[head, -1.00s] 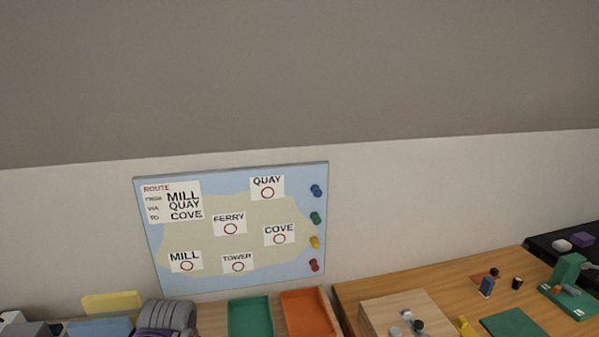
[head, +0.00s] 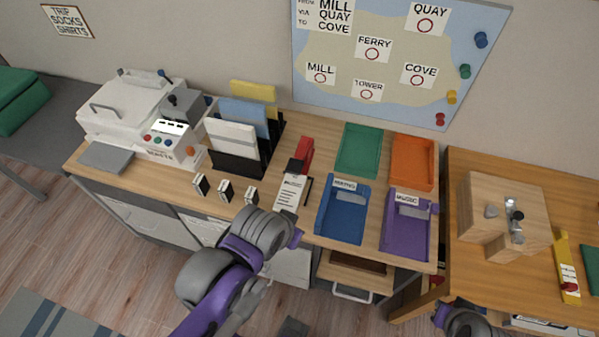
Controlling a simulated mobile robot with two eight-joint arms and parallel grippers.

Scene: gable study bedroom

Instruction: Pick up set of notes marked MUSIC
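A purple tray (head: 407,246) on the wooden desk has a label that reads MUSIC, and a grey-white item lies at its back end. A blue tray (head: 343,225) stands to its left, with a label too blurred to read surely. A white sheet with printed lines (head: 290,193) lies at the front end of a red and black stapler-like device (head: 302,160); I cannot read a MUSIC mark on it. My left arm reaches over the desk's front edge, near this sheet, but its fingers do not show. Only a bit of my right arm shows at the bottom right.
A green tray (head: 360,150) and an orange tray (head: 412,163) stand behind. A black rack (head: 236,163) holds folders, beside a white machine (head: 128,110). Several small blocks line the front. A wooden box (head: 503,205) stands on the right desk. A drawer (head: 350,275) below stands partly open.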

